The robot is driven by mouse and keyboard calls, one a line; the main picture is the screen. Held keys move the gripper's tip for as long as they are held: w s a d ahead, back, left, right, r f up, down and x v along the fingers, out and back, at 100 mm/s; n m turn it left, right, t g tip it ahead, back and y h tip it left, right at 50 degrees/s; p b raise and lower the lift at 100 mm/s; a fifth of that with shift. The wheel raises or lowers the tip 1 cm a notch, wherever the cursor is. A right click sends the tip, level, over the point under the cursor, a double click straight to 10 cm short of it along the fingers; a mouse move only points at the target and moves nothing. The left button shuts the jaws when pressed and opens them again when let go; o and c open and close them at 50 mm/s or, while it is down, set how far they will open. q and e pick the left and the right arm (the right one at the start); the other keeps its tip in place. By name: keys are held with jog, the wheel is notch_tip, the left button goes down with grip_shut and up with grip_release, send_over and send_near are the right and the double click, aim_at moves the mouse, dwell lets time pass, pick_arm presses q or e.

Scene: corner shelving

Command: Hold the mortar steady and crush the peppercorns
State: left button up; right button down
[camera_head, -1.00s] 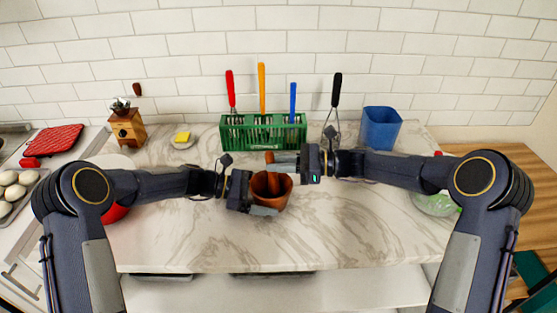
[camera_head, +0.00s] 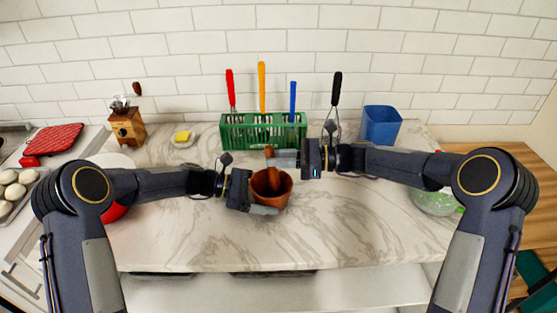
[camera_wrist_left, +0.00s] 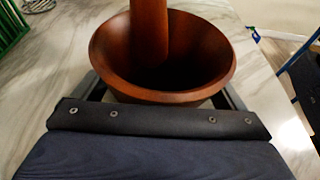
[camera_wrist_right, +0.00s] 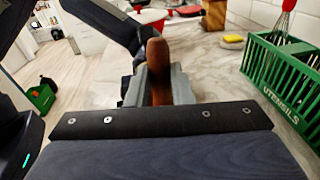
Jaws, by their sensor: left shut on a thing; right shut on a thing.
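The brown mortar (camera_head: 284,191) stands on the marble counter near the middle. My left gripper (camera_head: 262,207) is shut around the mortar; in the left wrist view its fingers flank the bowl (camera_wrist_left: 160,97). The brown pestle (camera_head: 272,176) stands with its lower end inside the bowl and its top tilted a little left. My right gripper (camera_head: 283,158) is shut on the pestle's upper part, and the pestle's rounded top (camera_wrist_right: 158,50) shows between its fingers in the right wrist view. The inside of the bowl is dark, so I cannot see any peppercorns.
A green utensil rack (camera_head: 240,137) with several coloured handles stands just behind the mortar. A blue bin (camera_head: 381,126) is at the back right. A wooden grinder (camera_head: 127,127) and a yellow sponge (camera_head: 183,136) stand at the back left. The counter in front is clear.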

notch_tip(320, 180, up, 7)
jog(key=shift+f, duration=0.2)
dwell(0.5)
pick_arm(q)
jog(key=o, duration=0.4)
jog(key=shift+o, duration=0.2)
jog(key=v, duration=0.7)
jog(key=shift+a+r, duration=0.2)
jog(key=shift+a, duration=0.1)
